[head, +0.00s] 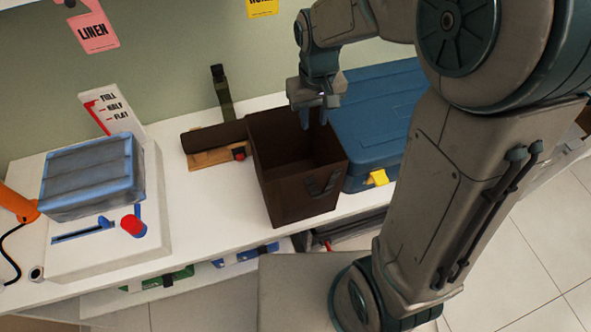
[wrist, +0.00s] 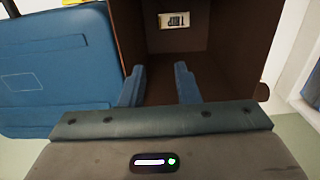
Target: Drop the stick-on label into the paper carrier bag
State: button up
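The brown paper carrier bag (head: 297,203) stands upright and open on the white surface. It fills the middle of the wrist view (wrist: 238,60). My gripper (head: 315,118) is over the bag's mouth, pointing down. In the wrist view its two blue fingers (wrist: 162,85) are apart with nothing between them. A small pale label with dark print (wrist: 174,20) shows inside the bag in the wrist view, beyond the fingertips and apart from them. I take it for the stick-on label. In the head view the bag's walls hide it.
A blue case (head: 375,115) with a yellow latch stands right beside the bag. A white device with a blue-grey box (head: 92,176) is at left.

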notch_tip(320, 180, up, 12)
jog(key=shift+r, duration=0.2)
dwell(0.5)
jog(key=s+d+f+m+t, duration=0.1)
jog(key=s+d+f, duration=0.2)
jog(key=s, duration=0.3)
jog(key=s+d+f+m+t, duration=0.2)
jog(key=s+d+f, duration=0.1)
jog(key=s+d, duration=0.3)
jog(key=shift+s, duration=0.7)
jog(key=shift+d, duration=0.1)
